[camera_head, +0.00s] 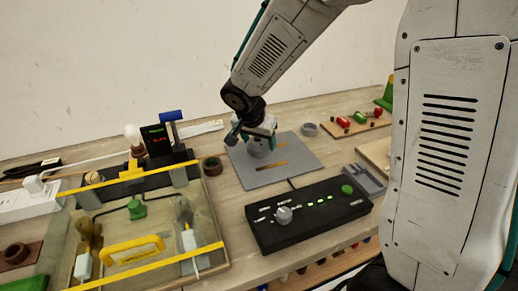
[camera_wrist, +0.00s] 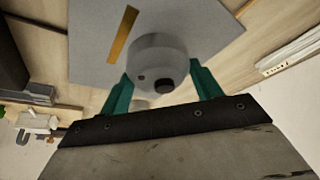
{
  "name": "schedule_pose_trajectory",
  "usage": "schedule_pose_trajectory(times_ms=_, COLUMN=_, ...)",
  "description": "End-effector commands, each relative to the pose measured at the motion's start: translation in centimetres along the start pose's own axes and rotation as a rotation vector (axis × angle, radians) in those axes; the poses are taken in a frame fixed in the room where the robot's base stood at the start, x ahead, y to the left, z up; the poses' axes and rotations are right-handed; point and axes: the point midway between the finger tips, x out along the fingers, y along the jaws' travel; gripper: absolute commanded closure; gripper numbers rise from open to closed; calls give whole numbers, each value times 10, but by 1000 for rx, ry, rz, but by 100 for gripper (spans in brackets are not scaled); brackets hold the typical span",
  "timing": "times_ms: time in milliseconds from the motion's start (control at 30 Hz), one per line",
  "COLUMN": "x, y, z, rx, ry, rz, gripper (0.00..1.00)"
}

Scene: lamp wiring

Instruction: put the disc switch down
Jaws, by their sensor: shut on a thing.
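The disc switch is a pale grey round body (camera_wrist: 157,52) with a small dark knob and a dark hole on the side facing the wrist camera. My gripper (camera_wrist: 160,82) is shut on it, one teal finger on each side. In the head view the disc switch (camera_head: 259,151) shows partly below my gripper (camera_head: 258,137), over the grey mat (camera_head: 304,159) with yellow strips. The mat also fills the upper part of the wrist view (camera_wrist: 88,60). I cannot tell whether the disc switch touches the mat.
A black control box (camera_head: 308,217) with a knob and green lights stands in front of the mat. A clear-walled tray with yellow bars (camera_head: 150,252) is at the left. A small grey ring (camera_head: 310,129) and a wooden board (camera_head: 345,127) with red and green parts lie behind.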

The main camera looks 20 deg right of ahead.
Motion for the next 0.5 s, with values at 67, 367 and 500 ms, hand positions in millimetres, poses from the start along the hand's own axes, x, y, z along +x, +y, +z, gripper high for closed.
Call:
schedule_pose_trajectory(times_ms=67, x=2, y=0, z=-4, rx=1, ry=0, rz=0, gripper=60)
schedule_pose_trajectory(times_ms=367, x=33, y=-1, z=8, rx=-2, ry=-1, rz=2, gripper=60)
schedule_pose_trajectory(times_ms=500, x=35, y=-1, z=9, rx=0, ry=0, rz=-1, gripper=60)
